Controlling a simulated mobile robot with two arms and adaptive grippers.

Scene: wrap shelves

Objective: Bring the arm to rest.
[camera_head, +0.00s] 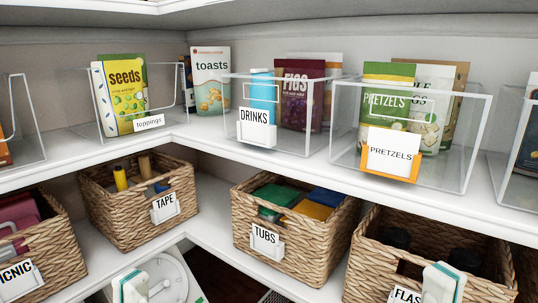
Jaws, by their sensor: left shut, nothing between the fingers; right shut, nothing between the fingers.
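My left gripper (132,286) shows as a white and teal tip at the bottom edge, below the TAPE basket. It is shut and empty. My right gripper (443,283) shows at the bottom right, in front of the FLAS-labelled basket (362,275), and covers part of its front and label. It is shut and empty. Only the ends of both grippers are in view; the arms behind them are out of the picture. I cannot tell whether the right gripper touches the basket.
The upper shelf carries clear bins with toppings (101,117), DRINKS (230,110) and PRETZELS (470,150) labels. The lower shelf carries wicker baskets labelled PICNIC (70,255), TAPE (120,225) and TUBS (305,255). Bare shelf (213,215) lies between TAPE and TUBS.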

